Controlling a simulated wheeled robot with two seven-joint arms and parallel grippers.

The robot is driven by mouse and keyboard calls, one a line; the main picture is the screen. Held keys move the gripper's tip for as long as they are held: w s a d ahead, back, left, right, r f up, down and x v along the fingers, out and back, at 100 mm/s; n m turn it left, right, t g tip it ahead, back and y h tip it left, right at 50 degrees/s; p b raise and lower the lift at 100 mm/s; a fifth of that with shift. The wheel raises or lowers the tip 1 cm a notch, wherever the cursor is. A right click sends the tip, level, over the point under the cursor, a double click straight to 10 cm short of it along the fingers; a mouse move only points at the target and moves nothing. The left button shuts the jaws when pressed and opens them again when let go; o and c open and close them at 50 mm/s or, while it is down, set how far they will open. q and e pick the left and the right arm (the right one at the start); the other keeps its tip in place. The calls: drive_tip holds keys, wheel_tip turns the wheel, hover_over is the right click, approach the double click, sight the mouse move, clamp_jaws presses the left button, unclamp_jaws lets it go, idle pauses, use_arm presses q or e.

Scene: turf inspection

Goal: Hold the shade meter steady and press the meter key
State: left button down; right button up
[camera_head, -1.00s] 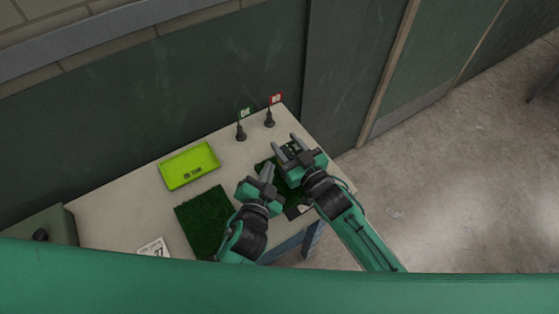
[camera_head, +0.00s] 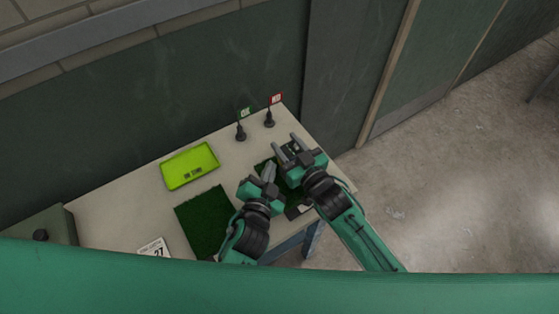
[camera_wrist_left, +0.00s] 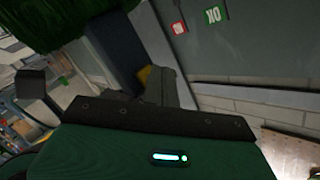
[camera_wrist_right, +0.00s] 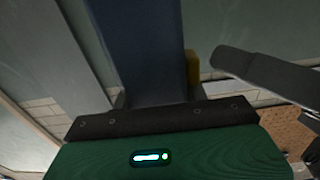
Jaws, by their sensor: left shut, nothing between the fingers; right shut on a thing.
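The shade meter is a dark blue block (camera_wrist_right: 140,45) with a small yellow part (camera_wrist_right: 192,68) on its side, in the right wrist view. My right gripper (camera_head: 287,146) is shut on it above the right part of the table; the fingers are largely hidden in the right wrist view. The meter (camera_wrist_left: 112,45) and yellow part (camera_wrist_left: 144,74) also show in the left wrist view. My left gripper (camera_head: 270,168) is shut and empty, close beside the right one. Its grey fingers (camera_wrist_left: 160,80) are near the yellow part; I cannot tell whether they touch it.
On the table (camera_head: 130,205) lie a lime tray (camera_head: 189,181), a dark green turf square (camera_head: 205,220) and a card marked 27 (camera_head: 154,247). A green OK flag (camera_head: 245,113) and a red flag (camera_head: 275,99) stand at the back. More turf lies under my grippers.

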use_arm(q)
drive_tip(key=shift+w+d, duration=0.45)
drive_tip(key=shift+d, duration=0.15)
idle(0.8)
idle(0.4)
drive_tip(key=shift+s+a, duration=0.6)
drive_tip(key=shift+a, duration=0.2)
drive_tip(key=shift+a, duration=0.1)
drive_tip(key=s+a, duration=0.1)
drive_tip(key=a, duration=0.1)
drive_tip(key=s+a, duration=0.2)
idle(0.6)
use_arm(e)
drive_tip(key=o, duration=1.2)
